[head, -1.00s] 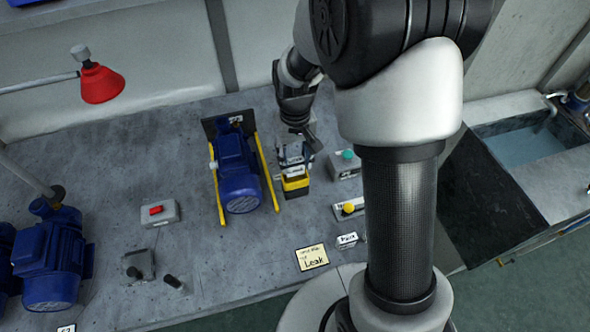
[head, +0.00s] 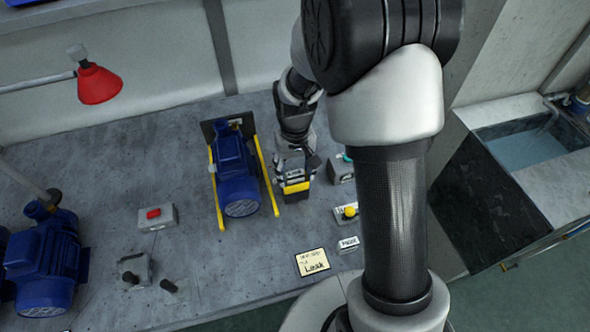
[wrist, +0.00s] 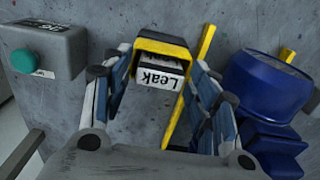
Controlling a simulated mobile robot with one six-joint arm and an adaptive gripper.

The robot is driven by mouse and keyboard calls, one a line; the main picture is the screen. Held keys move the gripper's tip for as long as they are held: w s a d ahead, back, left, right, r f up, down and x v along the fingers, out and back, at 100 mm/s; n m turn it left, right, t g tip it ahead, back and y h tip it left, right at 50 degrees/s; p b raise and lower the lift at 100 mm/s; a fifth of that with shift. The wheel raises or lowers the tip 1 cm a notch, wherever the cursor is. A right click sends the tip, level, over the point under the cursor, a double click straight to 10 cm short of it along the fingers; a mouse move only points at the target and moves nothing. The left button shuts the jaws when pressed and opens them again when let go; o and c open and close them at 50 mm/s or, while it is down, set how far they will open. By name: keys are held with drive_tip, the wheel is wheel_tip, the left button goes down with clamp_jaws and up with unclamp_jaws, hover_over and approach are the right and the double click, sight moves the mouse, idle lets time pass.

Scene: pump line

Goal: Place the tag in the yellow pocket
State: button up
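The yellow pocket (head: 297,187) is a small holder with a yellow front and dark body on the bench, right of the blue pump; its yellow rim also shows in the wrist view (wrist: 162,47). A white tag reading "Leak" (wrist: 158,78) sits within the yellow rim in the wrist view; how deep it sits I cannot tell. My gripper (head: 297,166) is over the pocket. In the wrist view its two fingers (wrist: 160,88) stand apart on either side of the tag, with gaps showing beside it.
A blue pump (head: 238,180) on yellow rails stands close on the left. A grey box with a green button (wrist: 25,60) is close on the other side. A yellow "Leak" note (head: 312,262) and a white label (head: 348,244) lie in front. A red-button box (head: 157,217) is farther left.

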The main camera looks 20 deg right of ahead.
sight(295, 173)
drive_tip(key=shift+o, duration=0.3)
wheel_tip(295, 173, up, 12)
drive_tip(key=r+p, duration=0.1)
drive_tip(key=p, duration=0.3)
drive_tip(key=s+r+t, duration=0.2)
drive_tip(key=s+r, duration=0.8)
drive_tip(key=r, duration=0.1)
drive_tip(key=s+r+t, duration=0.2)
drive_tip(key=s, duration=0.9)
drive_tip(key=shift+s+r+t, duration=0.25)
drive_tip(key=shift+r+t, duration=0.05)
drive_tip(key=shift+r, duration=0.05)
drive_tip(key=shift+c, duration=0.2)
idle(0.5)
